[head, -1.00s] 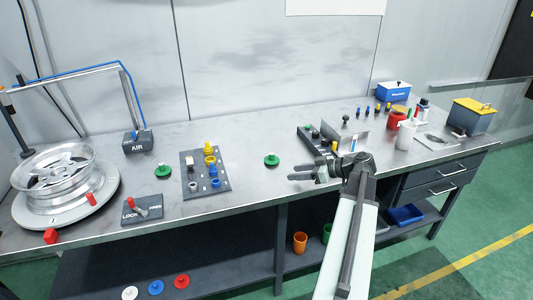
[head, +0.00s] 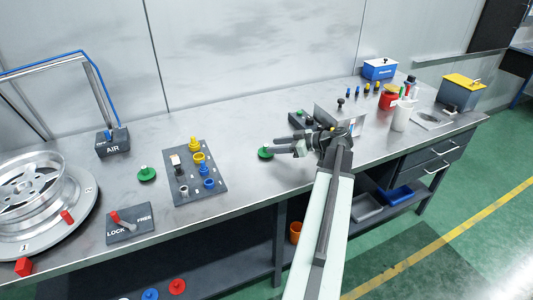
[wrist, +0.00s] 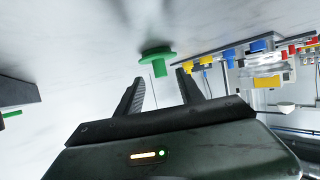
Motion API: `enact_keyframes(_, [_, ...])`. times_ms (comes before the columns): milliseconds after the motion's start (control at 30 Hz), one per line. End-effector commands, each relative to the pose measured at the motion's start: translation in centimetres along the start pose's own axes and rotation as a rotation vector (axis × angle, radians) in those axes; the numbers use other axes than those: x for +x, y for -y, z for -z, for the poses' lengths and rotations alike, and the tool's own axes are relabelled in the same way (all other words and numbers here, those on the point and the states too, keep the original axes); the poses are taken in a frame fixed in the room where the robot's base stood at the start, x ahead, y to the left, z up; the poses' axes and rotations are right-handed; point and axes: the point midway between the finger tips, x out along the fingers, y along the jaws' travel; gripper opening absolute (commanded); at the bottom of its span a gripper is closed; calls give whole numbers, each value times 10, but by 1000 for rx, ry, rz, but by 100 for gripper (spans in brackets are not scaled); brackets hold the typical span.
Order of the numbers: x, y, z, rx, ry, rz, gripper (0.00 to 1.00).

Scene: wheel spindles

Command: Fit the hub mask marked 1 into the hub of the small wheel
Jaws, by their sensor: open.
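A green hub mask (head: 265,153), a round disc with a raised knob, sits on the bench just left of my fingertips. It also shows in the wrist view (wrist: 157,58), ahead of the gap between the fingers. Any number on it is not readable. My gripper (head: 277,146) is open and empty; in the wrist view (wrist: 160,82) both fingers stand apart. A second green mask (head: 147,174) lies farther left on the bench. A silver spoked wheel (head: 34,186) lies on a round turntable (head: 75,222) at the left, partly cut off; its hub is not clearly visible.
A dark board (head: 190,178) with yellow, blue and other parts stands between the two green masks. A LOCK/FREE lever plate (head: 130,223) and an AIR box (head: 113,144) are near the turntable. A metal bracket (head: 335,118) stands behind my gripper.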

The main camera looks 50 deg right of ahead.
Motion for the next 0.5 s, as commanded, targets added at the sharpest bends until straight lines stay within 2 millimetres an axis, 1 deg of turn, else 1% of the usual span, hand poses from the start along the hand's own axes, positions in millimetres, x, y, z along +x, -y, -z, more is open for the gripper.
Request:
enact_keyframes(67, [6,0,-1,0,0,-1,45])
enact_keyframes(300, [44,0,-2,1,0,-3,45])
enact_keyframes(367, [48,-1,-1,2,0,-5,45])
enact_keyframes(500, [47,-1,1,2,0,-6,45])
